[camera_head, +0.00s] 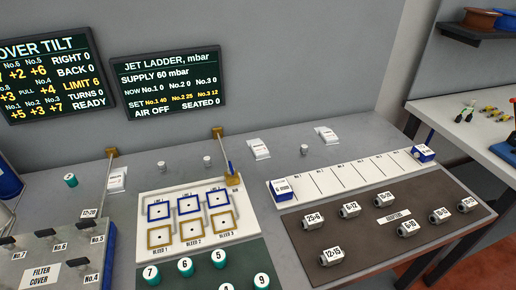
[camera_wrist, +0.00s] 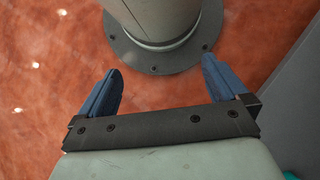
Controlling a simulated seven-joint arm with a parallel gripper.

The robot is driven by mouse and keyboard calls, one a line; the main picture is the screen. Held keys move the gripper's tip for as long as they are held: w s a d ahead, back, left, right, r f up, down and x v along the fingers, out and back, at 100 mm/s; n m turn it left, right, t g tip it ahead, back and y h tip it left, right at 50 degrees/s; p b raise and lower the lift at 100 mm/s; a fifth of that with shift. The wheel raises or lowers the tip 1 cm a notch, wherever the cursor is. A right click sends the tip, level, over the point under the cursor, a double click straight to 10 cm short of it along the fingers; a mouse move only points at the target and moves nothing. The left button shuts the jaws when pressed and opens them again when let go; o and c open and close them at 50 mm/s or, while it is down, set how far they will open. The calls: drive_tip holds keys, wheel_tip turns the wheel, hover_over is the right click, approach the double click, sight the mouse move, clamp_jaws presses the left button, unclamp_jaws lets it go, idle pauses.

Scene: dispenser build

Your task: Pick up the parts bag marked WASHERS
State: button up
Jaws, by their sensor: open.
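Three small white bags lie on the grey bench in the head view: a left bag (camera_head: 117,179), a middle bag (camera_head: 258,149) and a right bag (camera_head: 326,135). Each has small dark print that is too small to read, so I cannot tell which is marked WASHERS. My gripper (camera_wrist: 160,66) shows only in the wrist view. Its two blue fingers are wide apart with nothing between them. It is over the reddish floor, away from the bags, with a round grey base below it.
A white board with blue and yellow squares (camera_head: 158,206) and a brown mat with labelled grey blocks (camera_head: 436,190) take up the front. Small white cylinders (camera_head: 207,161) stand among the bags. Bare bench (camera_head: 290,133) surrounds the right bags.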

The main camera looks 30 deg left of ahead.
drive_tip(key=shift+c, duration=1)
